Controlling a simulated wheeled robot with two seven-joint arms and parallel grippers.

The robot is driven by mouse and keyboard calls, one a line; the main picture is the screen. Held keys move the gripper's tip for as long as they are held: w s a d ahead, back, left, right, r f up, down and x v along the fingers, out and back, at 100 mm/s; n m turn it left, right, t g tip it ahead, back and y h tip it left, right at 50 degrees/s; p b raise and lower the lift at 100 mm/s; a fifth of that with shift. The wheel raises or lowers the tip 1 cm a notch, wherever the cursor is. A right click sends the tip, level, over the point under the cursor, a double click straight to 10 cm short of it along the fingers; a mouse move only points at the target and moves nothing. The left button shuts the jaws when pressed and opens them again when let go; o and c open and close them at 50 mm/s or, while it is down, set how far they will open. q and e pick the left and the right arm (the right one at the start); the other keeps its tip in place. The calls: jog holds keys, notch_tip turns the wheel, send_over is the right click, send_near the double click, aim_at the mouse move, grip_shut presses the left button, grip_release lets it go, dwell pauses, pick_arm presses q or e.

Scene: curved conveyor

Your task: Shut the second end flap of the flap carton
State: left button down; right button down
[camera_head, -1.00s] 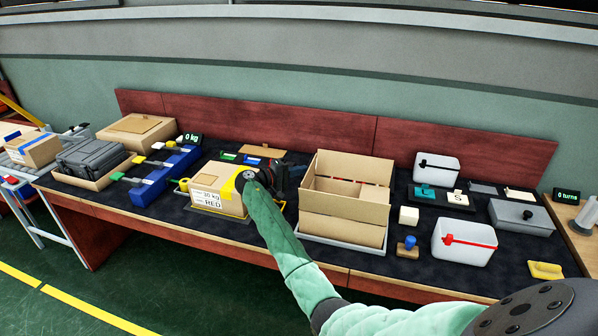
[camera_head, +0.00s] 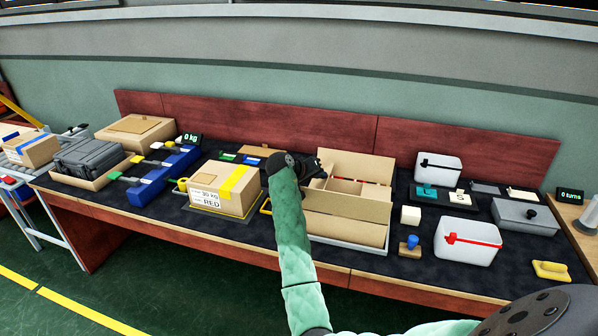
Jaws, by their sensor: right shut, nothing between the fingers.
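The flap carton (camera_head: 345,230) is the brown open-topped box at the middle of the table, standing in a grey tray. Its long back flap (camera_head: 362,163) stands up, and its long front flap (camera_head: 345,205) slants at the near side. Inner cardboard panels and a thin red strip show in the opening. My right gripper (camera_head: 318,172) is shut and empty at the carton's left end, at about the height of its top. It hides the left end flap, so I cannot tell that flap's angle or whether I touch it. My left gripper is not in view.
A taped, labelled box (camera_head: 222,190) stands just left of my right arm. A white block (camera_head: 410,215), a blue-topped peg (camera_head: 409,245) and white bins (camera_head: 468,240) stand to the right. The red back panel (camera_head: 300,130) rises behind the carton.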

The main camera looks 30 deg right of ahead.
aim_at(326, 181)
jog(key=shift+s+d+f+m+t+y, duration=0.5)
jog(key=shift+s+d+f+t+y, duration=0.1)
jog(key=shift+s+y, duration=0.1)
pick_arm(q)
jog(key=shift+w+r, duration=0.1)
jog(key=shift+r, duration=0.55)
pick_arm(e)
jog(key=shift+s+d+f+m+t+y, duration=0.2)
jog(key=shift+f+m+t+y, duration=0.15)
jog(key=shift+t+y, duration=0.15)
jog(key=shift+s+d+f+m+t+y, duration=0.1)
jog(key=shift+s+f+m+t+y, duration=0.1)
jog(key=shift+m+t+y, duration=0.25)
jog(key=shift+w, duration=0.1)
